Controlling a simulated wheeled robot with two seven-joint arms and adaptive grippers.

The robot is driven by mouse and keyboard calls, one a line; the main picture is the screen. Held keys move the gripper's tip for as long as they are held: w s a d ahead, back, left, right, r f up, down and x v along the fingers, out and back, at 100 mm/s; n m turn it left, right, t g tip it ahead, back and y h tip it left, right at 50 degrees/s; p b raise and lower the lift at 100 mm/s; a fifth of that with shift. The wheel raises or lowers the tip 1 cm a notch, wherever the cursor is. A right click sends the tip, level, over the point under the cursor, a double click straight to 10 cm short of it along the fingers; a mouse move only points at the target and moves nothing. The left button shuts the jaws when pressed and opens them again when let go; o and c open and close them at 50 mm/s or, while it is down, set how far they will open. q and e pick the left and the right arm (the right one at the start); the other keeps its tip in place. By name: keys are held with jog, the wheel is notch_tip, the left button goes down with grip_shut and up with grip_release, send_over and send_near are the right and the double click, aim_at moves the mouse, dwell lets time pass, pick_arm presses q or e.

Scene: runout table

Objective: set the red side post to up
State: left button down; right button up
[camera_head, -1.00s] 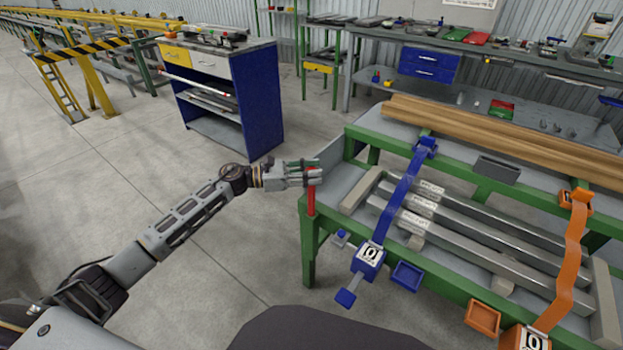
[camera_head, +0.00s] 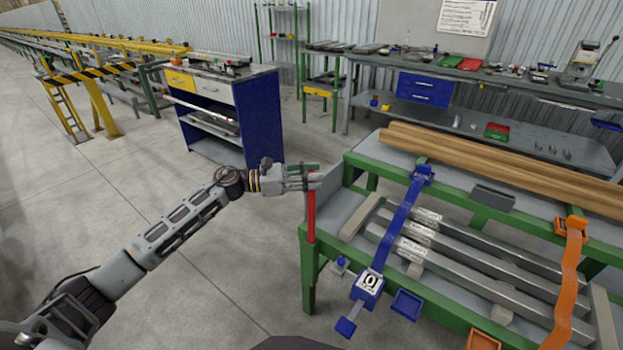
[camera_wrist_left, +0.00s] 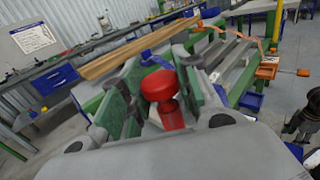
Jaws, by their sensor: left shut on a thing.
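The red side post (camera_head: 311,217) stands upright at the near left corner of the green-framed table (camera_head: 308,262). A long red length shows between the table frame and my gripper. My left gripper (camera_head: 309,180) is shut on the top of the post. In the left wrist view, the post's round red head (camera_wrist_left: 159,85) sits between the green finger pads, with a red collar below it. The fingers hide part of the post's upper end in the head view.
A blue ratchet strap (camera_head: 400,215) and an orange strap (camera_head: 571,270) cross grey bars (camera_head: 480,262) on the table. Wooden beams (camera_head: 480,160) lie behind. A blue cabinet (camera_head: 257,120) stands at the back left. The floor left of the table is clear.

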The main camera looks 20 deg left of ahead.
pick_arm(q)
jog(key=c, duration=1)
grip_release()
jog(key=shift+c, duration=0.2)
jog(key=shift+a, duration=0.1)
jog(key=v, duration=1.2)
jog(key=shift+r, duration=0.1)
jog(key=shift+n, duration=0.3)
